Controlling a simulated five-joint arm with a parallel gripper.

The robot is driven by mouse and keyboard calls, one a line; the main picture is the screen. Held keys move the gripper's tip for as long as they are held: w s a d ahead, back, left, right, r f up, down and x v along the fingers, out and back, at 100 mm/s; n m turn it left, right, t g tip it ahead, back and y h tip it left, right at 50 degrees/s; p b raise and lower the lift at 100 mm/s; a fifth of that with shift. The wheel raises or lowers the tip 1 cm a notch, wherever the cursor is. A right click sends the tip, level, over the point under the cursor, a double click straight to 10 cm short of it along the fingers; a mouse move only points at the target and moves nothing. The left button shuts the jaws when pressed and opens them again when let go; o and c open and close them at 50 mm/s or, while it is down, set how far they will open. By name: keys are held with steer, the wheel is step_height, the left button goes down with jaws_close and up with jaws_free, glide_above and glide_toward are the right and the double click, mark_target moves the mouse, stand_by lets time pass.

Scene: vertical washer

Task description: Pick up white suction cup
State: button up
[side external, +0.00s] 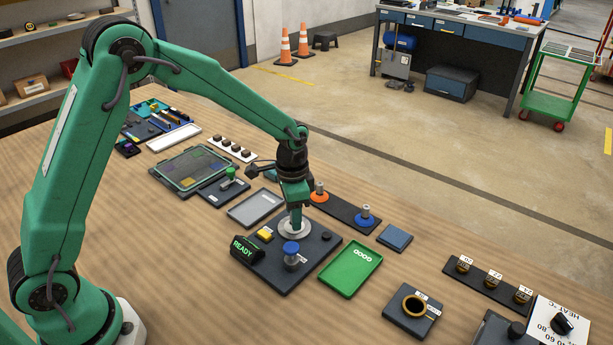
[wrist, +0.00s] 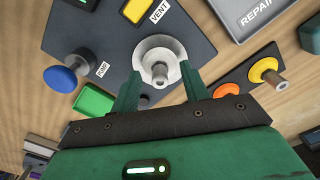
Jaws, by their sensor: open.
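The white suction cup (side external: 294,228) is a pale disc on the dark vacuum station board (side external: 313,246). In the wrist view the white suction cup (wrist: 153,47) shows as a wide ring with a grey stem in its middle. My gripper (side external: 295,219) points down right over it. In the wrist view my gripper (wrist: 159,76) is open, with one finger on each side of the stem. I cannot tell whether the fingers touch the cup.
A blue knob (side external: 291,248), a yellow button (side external: 264,235) and a READY display (side external: 247,249) are close by on the board. Orange (side external: 319,196) and blue (side external: 365,216) cups stand on a rack to the right. A green tray (side external: 350,268) lies in front.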

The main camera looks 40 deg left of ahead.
steer(key=shift+f, duration=0.4)
jaws_close()
